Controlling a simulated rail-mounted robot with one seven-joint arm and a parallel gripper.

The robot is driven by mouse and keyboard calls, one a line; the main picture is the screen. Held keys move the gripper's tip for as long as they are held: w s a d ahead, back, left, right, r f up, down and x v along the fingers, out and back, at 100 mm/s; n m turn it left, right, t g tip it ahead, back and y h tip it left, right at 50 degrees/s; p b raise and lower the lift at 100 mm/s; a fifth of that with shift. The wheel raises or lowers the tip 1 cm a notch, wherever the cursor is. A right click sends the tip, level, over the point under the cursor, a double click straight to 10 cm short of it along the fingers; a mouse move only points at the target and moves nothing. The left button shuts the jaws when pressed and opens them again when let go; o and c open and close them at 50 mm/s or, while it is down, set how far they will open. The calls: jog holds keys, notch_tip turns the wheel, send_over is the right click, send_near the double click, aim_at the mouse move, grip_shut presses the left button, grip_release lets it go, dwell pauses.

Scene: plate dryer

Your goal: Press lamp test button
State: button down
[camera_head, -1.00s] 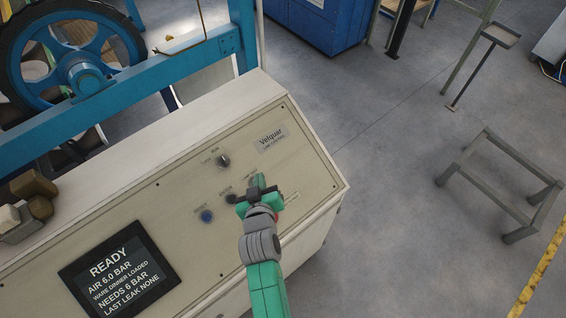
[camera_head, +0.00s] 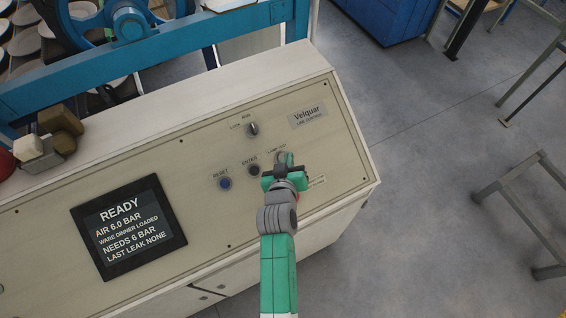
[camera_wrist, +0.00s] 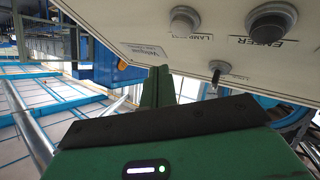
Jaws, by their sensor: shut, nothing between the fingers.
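The pale control panel (camera_head: 170,190) carries the lamp test button, a grey round cap (camera_wrist: 183,20) beside the "LAMP" label in the wrist view, where the panel appears upside down. I see no clear contact; the exact distance is hard to tell.
A dark screen (camera_head: 128,227) reads READY.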

jog(key=shift+w+a+f+b, duration=0.25)
jog(key=shift+w+f+b, duration=0.15)
jog(key=shift+f+b, duration=0.45)
jog(key=shift+w+a+f+b, duration=0.2)
jog(key=shift+w+f+b, duration=0.2)
jog(key=shift+f+b, duration=0.4)
jog(key=shift+r, duration=0.1)
dwell(0.8)
jog(key=shift+w+a+f+b, duration=0.1)
jog(key=shift+w+f+b, duration=0.1)
jog(key=shift+f+b, duration=0.25)
jog(key=shift+w+a+f+b, duration=0.1)
jog(key=shift+w+f+b, duration=0.2)
jog(key=shift+b, duration=0.35)
dwell(0.3)
jog(key=shift+s, duration=0.15)
jog(key=shift+s+d+r+p, duration=0.2)
jog(key=shift+r+p, duration=0.15)
jog(key=shift+p, duration=0.15)
jog(key=shift+s+d+r+p, duration=0.1)
jog(key=shift+s+r+p, duration=0.05)
jog(key=shift+r+p, duration=0.3)
